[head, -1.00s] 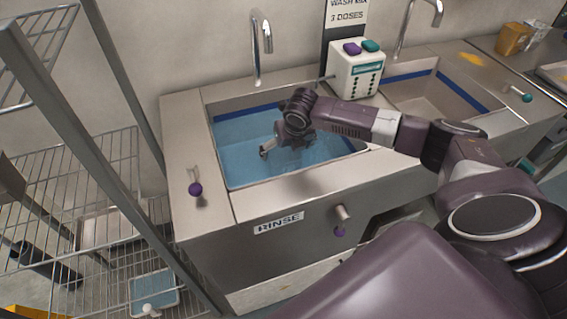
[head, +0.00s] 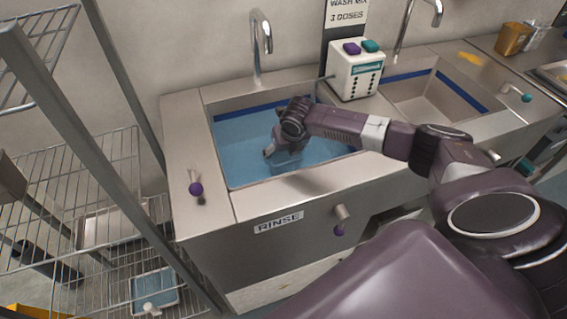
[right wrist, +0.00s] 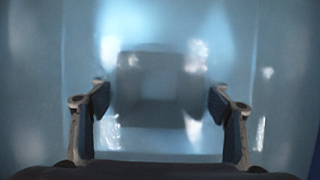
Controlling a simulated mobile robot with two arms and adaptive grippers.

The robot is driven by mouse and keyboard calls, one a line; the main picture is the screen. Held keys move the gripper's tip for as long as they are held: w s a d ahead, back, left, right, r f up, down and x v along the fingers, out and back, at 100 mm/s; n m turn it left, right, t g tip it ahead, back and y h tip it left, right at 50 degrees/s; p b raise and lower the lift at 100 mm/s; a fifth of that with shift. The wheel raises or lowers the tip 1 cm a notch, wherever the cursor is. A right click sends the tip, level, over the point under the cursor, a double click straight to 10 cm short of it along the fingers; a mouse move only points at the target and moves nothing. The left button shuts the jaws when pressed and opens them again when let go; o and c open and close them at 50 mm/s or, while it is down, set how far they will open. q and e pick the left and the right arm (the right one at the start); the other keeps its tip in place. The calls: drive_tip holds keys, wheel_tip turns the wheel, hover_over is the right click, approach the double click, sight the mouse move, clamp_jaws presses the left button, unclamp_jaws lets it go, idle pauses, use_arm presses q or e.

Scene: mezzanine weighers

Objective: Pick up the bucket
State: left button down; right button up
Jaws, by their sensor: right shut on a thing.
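My right gripper (head: 278,148) is down inside the blue-lined rinse sink (head: 235,160), its arm reaching in from the right. It is shut on a clear, see-through bucket (head: 288,163), whose outline is faint against the blue. In the right wrist view, the fingers (right wrist: 160,103) stand apart at either side of the bucket (right wrist: 152,82), with bright glints on its clear walls. I cannot tell whether the bucket touches the sink bottom. My left gripper is not in view.
A chrome faucet (head: 261,45) rises behind the sink, and a white dispenser box (head: 354,78) stands at its back right. A second sink (head: 440,100) lies to the right. A wire rack (head: 85,170) stands at the left.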

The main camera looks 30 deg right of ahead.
drive_tip(key=shift+w+r, duration=0.1)
drive_tip(key=c, duration=0.5)
drive_tip(key=shift+o, duration=0.2)
drive_tip(key=shift+r, duration=0.1)
wheel_tip(320, 180, up, 26)
drive_tip(key=p, duration=0.8)
drive_tip(key=shift+r, duration=0.2)
